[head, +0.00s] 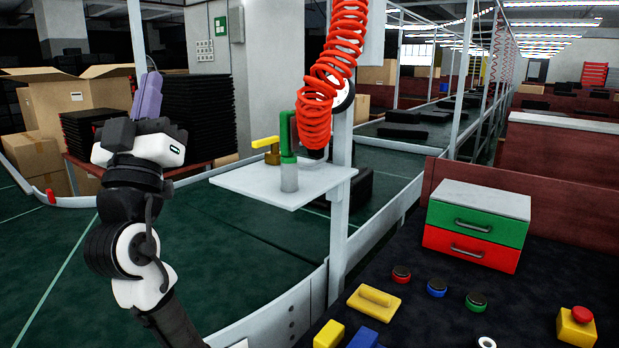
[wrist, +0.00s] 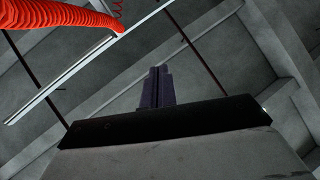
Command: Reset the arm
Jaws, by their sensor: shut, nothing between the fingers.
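My gripper (head: 148,95) is raised on the left of the head view, its purple fingers pointing up. The fingers are shut together with nothing between them. In the wrist view my gripper (wrist: 158,75) also shows its closed purple fingers, pointing toward the ceiling. My arm is bent below it, over the green conveyor, apart from any object. The lower part of my arm is cut off by the bottom edge of the head view.
A red coiled hose (head: 333,60) hangs by a white shelf (head: 255,188) holding yellow and green-handled tools. A drawer unit (head: 478,225), buttons and a yellow handle (head: 374,302) are on the dark table at right. Cardboard boxes (head: 75,100) stand behind my gripper. The green conveyor (head: 200,255) looks clear nearby.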

